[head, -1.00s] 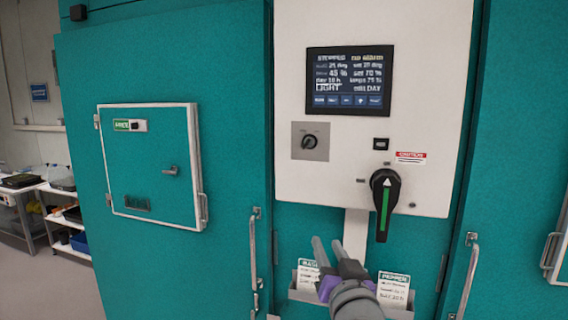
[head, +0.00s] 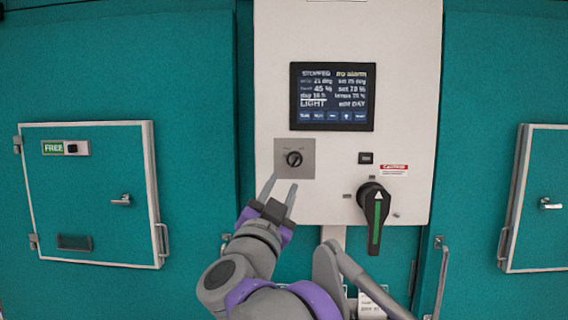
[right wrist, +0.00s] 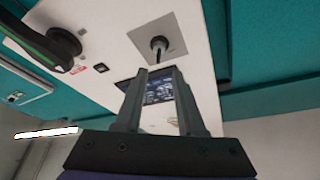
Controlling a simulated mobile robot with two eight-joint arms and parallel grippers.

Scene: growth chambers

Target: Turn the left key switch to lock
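The key switch (head: 294,158) is a dark round switch on a square grey plate, at the left of the white panel below the screen. A narrow piece stands out from it; the marks above are too small to read. My right gripper (head: 281,189) is just below the plate, fingers apart and pointing up at it. In the right wrist view the switch (right wrist: 159,44) shows beyond the open fingertips (right wrist: 158,72), with nothing between the fingers. My left gripper is not in view.
A big black handle with a green stripe (head: 377,214) sticks out at the panel's lower right. The lit screen (head: 332,97) is above. A hatch with a FREE label (head: 53,148) is on the left teal door; another hatch (head: 547,200) is at the right.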

